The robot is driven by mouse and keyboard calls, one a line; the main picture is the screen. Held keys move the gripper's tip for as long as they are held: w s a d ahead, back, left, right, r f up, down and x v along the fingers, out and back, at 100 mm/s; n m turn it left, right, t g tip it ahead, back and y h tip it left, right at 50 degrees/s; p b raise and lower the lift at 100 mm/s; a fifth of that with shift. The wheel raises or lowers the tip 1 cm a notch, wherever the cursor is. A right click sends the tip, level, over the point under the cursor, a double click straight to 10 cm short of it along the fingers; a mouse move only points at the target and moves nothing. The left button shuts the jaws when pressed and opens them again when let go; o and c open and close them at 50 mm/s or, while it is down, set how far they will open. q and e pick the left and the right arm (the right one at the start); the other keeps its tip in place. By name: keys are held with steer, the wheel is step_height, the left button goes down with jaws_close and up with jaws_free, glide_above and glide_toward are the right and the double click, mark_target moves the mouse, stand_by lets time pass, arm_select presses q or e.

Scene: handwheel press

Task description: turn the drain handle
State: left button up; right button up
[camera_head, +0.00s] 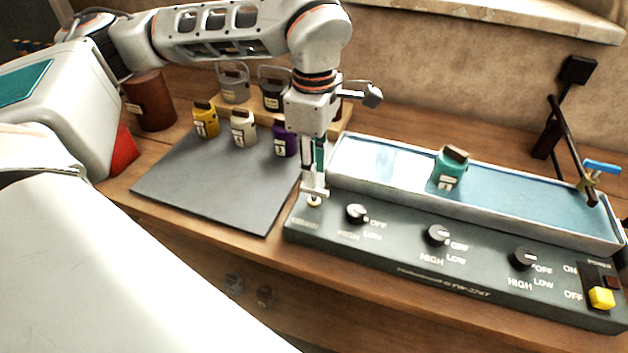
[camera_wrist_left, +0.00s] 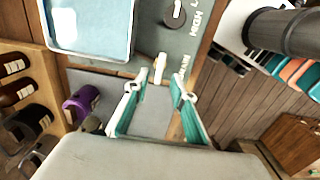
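The drain handle (camera_head: 314,202) is a small cream knob at the left end of the dark control panel (camera_head: 400,243), by the DRAIN lettering. In the left wrist view the pale handle (camera_wrist_left: 161,66) shows just beyond the fingertips, nearer the left-hand finger. My left gripper (camera_head: 314,191) points down over the handle and partly hides it. In the left wrist view its two teal-and-white fingers (camera_wrist_left: 160,84) are apart with nothing held between them. Whether a finger touches the handle, I cannot tell. My right gripper is not in view.
A water bath (camera_head: 540,197) with a teal bottle (camera_head: 450,168) lies behind the panel. Several dark knobs and a yellow switch (camera_head: 601,298) sit along the panel. A grey mat (camera_head: 215,185) lies left, with yellow, white and purple bottles at its back. A blue-handled tap (camera_head: 602,167) stands right.

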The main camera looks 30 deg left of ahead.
mark_target(314, 194)
arm_select(q)
steer(key=shift+f, duration=2.15)
steer(key=shift+c, duration=0.4)
jaws_close()
steer(key=shift+n, duration=0.4)
steer(key=n, duration=0.3)
steer(key=shift+n+b, duration=0.3)
steer(key=shift+b, duration=0.05)
steer(key=n, duration=0.4)
steer(key=shift+w+n+b, duration=0.1)
steer(key=shift+n+b, duration=0.2)
steer(key=n, duration=0.4)
steer(key=shift+r+n, duration=0.1)
steer(key=shift+n, duration=0.2)
steer(key=shift+n+b, duration=0.45)
steer(key=shift+n, duration=1.75)
